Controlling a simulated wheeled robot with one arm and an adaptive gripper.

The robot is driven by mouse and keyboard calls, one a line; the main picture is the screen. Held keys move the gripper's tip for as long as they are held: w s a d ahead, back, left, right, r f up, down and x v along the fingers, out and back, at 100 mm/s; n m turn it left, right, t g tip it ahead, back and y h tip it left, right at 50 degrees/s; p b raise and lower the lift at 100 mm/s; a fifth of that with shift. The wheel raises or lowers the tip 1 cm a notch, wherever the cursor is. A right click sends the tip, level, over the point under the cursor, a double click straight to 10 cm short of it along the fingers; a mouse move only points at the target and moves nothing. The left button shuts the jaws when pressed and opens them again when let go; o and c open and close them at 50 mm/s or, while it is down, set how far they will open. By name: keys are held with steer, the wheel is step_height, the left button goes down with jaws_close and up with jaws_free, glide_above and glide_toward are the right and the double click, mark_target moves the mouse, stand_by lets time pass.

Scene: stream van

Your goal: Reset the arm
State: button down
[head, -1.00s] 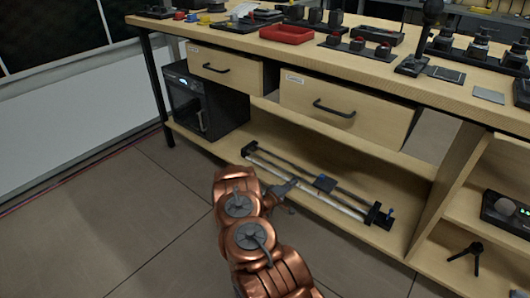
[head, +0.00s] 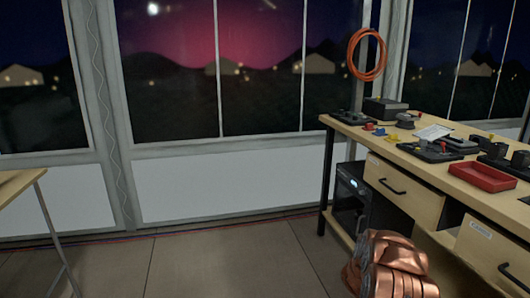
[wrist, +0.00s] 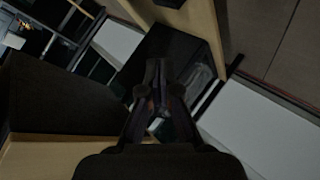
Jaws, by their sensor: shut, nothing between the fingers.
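My copper-coloured arm (head: 388,266) shows at the bottom right of the head view, folded low in front of the wooden workbench (head: 448,184). Its gripper end is out of sight in the head view. In the wrist view my dark gripper (wrist: 157,85) points away from the camera with its fingers together and nothing between them. Beyond it is the black box-shaped appliance (wrist: 180,48), which also stands under the left end of the bench in the head view (head: 350,203). I cannot tell how far the fingertips are from it.
The bench has two drawers (head: 400,189), a red tray (head: 482,176) and several small devices on top. Another table (head: 18,184) stands at the left edge. Bare floor (head: 190,268) lies between them, before a white wall panel (head: 225,184) under windows. An orange cable coil (head: 367,54) hangs at the back.

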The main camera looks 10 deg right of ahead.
steer(key=w+a+r+n+t+y+p, duration=0.1)
steer(key=a+r+y+p, duration=0.2)
steer(key=a+r, duration=0.6)
steer(key=w+a+r+t+y+p, duration=0.1)
steer(key=w+a+r+y+p, duration=0.15)
steer(key=a+r, duration=0.65)
steer(key=s+a+r+n+g+y+p, duration=0.1)
steer(key=s+a+r+y+p, duration=0.2)
steer(key=s+a+r, duration=0.3)
steer(key=s+a+r+n+g+y+p, duration=0.1)
steer(key=s+a+r+y+p, duration=0.25)
steer(key=a+r, duration=0.5)
steer(key=s+a+r+g+p, duration=0.25)
steer(key=s+r, duration=0.35)
steer(key=s, duration=0.5)
steer(key=s+a+r+g+p, duration=0.2)
steer(key=s+a+r+p, duration=0.3)
steer(key=s, duration=0.5)
steer(key=s+d+r+g+p, duration=0.1)
steer(key=s+r, duration=0.2)
steer(key=s, duration=0.4)
steer(key=s+d+r+g+h+p, duration=0.1)
steer(key=s+d+r+g+p, duration=0.1)
steer(key=s, duration=0.6)
steer(key=s+d+r+m+g+h+p, duration=0.1)
steer(key=s+d+r+p, duration=0.1)
steer(key=s+r, duration=0.2)
steer(key=s, duration=0.3)
steer(key=shift+s+d, duration=0.15)
steer(key=shift+s, duration=0.25)
